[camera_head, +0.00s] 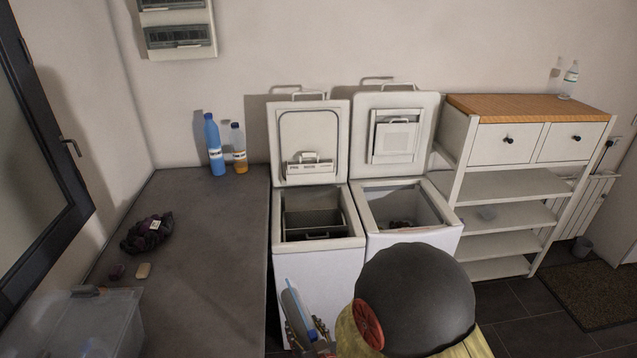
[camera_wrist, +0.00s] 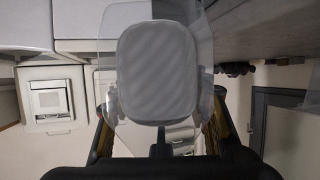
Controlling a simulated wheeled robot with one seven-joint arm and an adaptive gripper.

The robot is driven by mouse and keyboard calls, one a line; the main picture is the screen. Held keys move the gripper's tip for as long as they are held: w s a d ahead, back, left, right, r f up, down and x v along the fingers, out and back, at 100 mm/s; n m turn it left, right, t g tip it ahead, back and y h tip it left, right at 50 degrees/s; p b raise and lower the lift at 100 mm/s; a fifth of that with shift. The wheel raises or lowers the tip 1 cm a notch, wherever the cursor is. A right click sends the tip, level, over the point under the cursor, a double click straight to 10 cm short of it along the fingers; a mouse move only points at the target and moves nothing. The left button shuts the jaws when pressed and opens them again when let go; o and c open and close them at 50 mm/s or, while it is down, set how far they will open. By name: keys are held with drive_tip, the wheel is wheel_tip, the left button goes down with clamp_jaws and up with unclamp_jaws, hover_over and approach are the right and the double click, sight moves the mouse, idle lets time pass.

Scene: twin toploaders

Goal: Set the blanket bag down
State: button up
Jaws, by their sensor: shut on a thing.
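The blanket bag (camera_wrist: 158,72) fills the middle of the wrist view. It is a clear bag with a pale grey, rounded folded blanket inside. My gripper (camera_wrist: 163,130) is shut on its near end, with one finger on each side. In the head view only a narrow bluish-grey edge of the bag (camera_head: 292,305) shows, above my gripper (camera_head: 306,335). The bag is held up in front of the left toploader, near the right edge of the grey counter (camera_head: 205,250). My own arm hides part of this area, and no surface is seen touching the bag.
Two white toploaders, left (camera_head: 309,265) and right (camera_head: 425,245), stand with lids raised. A dark bundle (camera_head: 147,232), two small blocks, two bottles (camera_head: 215,145) and a clear box (camera_head: 75,320) are on the counter. Its middle and right are clear. A shelf unit (camera_head: 510,185) stands at right.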

drive_tip(key=w+d+f+m+h+b, duration=0.1)
drive_tip(key=d+f+m+h, duration=0.1)
drive_tip(key=d, duration=0.9)
drive_tip(key=w+d+f+m+t+h, duration=0.1)
drive_tip(key=d+f, duration=0.4)
drive_tip(key=d, duration=0.7)
drive_tip(key=shift+w+f+m+h+b, duration=0.2)
drive_tip(key=shift+w+m+h+b, duration=0.2)
drive_tip(key=shift+m+h, duration=0.6)
drive_tip(key=shift+w, duration=0.1)
